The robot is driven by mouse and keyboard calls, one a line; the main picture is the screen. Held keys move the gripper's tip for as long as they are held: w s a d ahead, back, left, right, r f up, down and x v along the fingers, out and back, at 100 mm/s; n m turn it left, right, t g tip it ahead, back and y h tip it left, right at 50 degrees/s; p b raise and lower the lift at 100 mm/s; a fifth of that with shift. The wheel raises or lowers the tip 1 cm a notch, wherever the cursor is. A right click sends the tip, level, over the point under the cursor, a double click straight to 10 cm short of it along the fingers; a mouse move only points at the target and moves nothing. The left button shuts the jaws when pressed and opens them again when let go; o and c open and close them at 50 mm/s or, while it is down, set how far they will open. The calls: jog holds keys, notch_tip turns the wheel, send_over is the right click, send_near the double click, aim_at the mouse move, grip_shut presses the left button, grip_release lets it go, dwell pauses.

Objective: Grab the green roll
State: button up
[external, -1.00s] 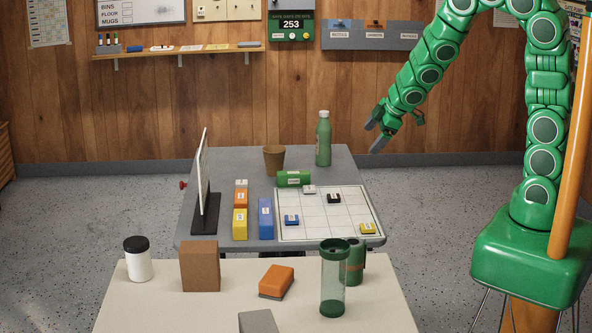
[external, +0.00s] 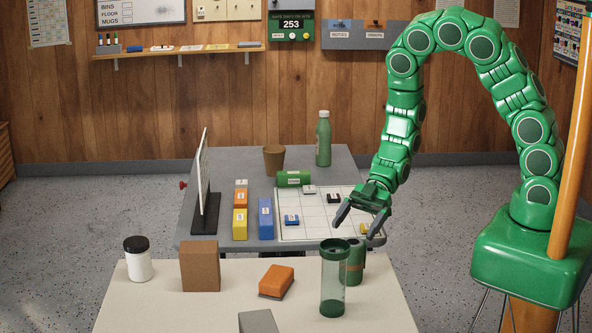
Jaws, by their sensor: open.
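A green roll with a pale label (external: 293,179) lies on its side on the grey table (external: 240,160), at the back left corner of the white grid board (external: 311,226). Another green cylinder (external: 357,262) stands upright on the cream table, partly hidden by a clear green-lidded tube (external: 333,285). My gripper (external: 358,229) is open and empty. It points down in front of the board's right front part, just above the upright green cylinder in the picture, and is well to the right of and nearer than the lying roll.
A brown cup (external: 274,159) and a green bottle (external: 323,139) stand behind the lying roll. Blue (external: 265,218), orange (external: 240,199) and yellow (external: 240,224) blocks stand left of the board. Small labelled pieces lie on the board. A brown block (external: 200,266) stands on the cream table (external: 160,310).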

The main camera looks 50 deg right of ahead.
aim_at(349, 252)
jog(key=shift+g+y, duration=0.4)
jog(key=shift+g, duration=0.3)
jog(key=shift+s+a+f, duration=0.5)
jog(key=shift+s+a, duration=0.2)
jog(key=shift+a, duration=0.7)
jog(key=shift+s+a+f, duration=0.45)
jog(key=shift+s+a, duration=0.2)
jog(key=shift+a, duration=0.7)
jog(key=shift+s+a+f, duration=0.5)
jog(key=shift+s+a, duration=0.2)
jog(key=shift+a, duration=0.7)
jog(key=c, duration=1.1)
